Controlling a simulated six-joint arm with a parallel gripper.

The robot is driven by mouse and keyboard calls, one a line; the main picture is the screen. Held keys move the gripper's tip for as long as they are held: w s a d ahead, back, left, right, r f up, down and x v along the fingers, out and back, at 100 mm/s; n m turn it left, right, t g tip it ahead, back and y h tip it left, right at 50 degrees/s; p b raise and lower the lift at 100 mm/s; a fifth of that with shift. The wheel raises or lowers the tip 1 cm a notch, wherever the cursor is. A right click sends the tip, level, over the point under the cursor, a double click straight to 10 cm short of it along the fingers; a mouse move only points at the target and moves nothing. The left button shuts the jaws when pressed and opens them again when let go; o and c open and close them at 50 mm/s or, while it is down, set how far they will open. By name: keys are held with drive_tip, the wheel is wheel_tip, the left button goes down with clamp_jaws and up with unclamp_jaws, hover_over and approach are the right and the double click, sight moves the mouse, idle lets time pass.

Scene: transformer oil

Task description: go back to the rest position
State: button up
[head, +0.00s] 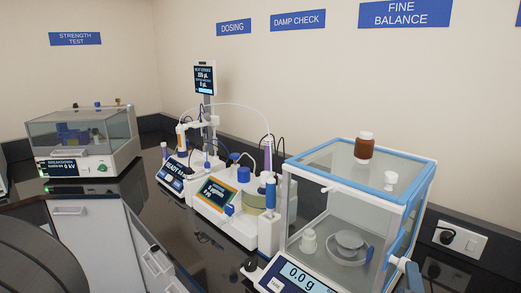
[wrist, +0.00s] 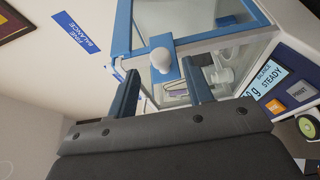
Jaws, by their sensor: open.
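My gripper (wrist: 162,92) shows in the wrist view with its two dark blue fingers apart and nothing visible held between them. It is near the glass fine balance (wrist: 190,45), whose blue-framed draft shield lies beyond the fingertips. A white knob (wrist: 161,56) on the balance shows beyond and between the fingers; I cannot tell the exact gap. There the fine balance (head: 300,235) stands at the right, reading 0.0 g.
A brown bottle (head: 365,147) with a white label stands on the balance's top. A wall socket (head: 459,239) is at right.

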drive_tip(key=shift+x, duration=3.85)
drive_tip(key=shift+w+d, duration=0.4)
drive_tip(key=shift+w, duration=0.15)
approach(404, 258)
drive_tip(key=shift+w+d+f, duration=0.35)
drive_tip(key=shift+w+d, duration=0.05)
drive_tip(key=shift+w, duration=0.25)
drive_tip(key=shift+w+d+f, duration=0.35)
drive_tip(key=shift+w+d, duration=0.1)
drive_tip(key=shift+w, duration=0.2)
drive_tip(key=shift+w, duration=0.1)
